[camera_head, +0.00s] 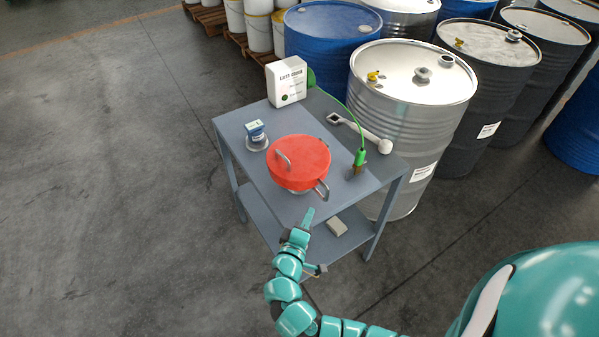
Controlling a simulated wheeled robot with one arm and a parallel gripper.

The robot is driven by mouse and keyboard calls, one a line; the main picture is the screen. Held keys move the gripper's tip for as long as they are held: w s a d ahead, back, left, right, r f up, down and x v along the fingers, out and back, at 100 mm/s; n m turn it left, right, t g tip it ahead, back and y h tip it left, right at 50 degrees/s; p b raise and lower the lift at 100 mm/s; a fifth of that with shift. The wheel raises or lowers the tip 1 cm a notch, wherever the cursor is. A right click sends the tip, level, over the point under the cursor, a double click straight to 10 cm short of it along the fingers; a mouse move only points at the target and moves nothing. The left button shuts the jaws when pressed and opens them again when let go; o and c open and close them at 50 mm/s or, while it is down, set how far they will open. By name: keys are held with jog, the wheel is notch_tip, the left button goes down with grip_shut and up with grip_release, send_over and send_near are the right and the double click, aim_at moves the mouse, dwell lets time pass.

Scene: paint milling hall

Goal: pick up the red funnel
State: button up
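The red funnel (298,158) is a wide, round red piece with a flat top, standing on the grey metal cart (234,137). A metal handle shows on its top, and metal brackets show at its front right edge. Its lower part is mostly hidden under the red body. My gripper (308,218) is at the cart's front edge, below the funnel in the picture and apart from it. The fingers are too small and overlapped to show whether they are open or shut.
A pale block (337,228) lies on the lower shelf. Drums (409,125) crowd the right; floor at left is clear.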

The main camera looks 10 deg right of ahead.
aim_at(318, 192)
jog(key=p+x, duration=0.1)
jog(key=x, duration=0.3)
jog(key=shift+r, duration=0.15)
jog(key=shift+w+d+p, duration=0.3)
jog(key=shift+w+d, duration=0.05)
jog(key=shift+w, duration=0.05)
jog(key=shift+w+d+p, duration=0.15)
jog(key=shift+w+p, duration=0.25)
jog(key=p+x, duration=0.2)
jog(key=x, duration=0.1)
jog(key=shift+w+d, duration=0.15)
jog(key=shift+w, duration=0.05)
jog(key=shift+w+d+f, duration=0.15)
jog(key=shift+w+f, duration=0.1)
jog(key=shift+w, duration=0.15)
grip_shut()
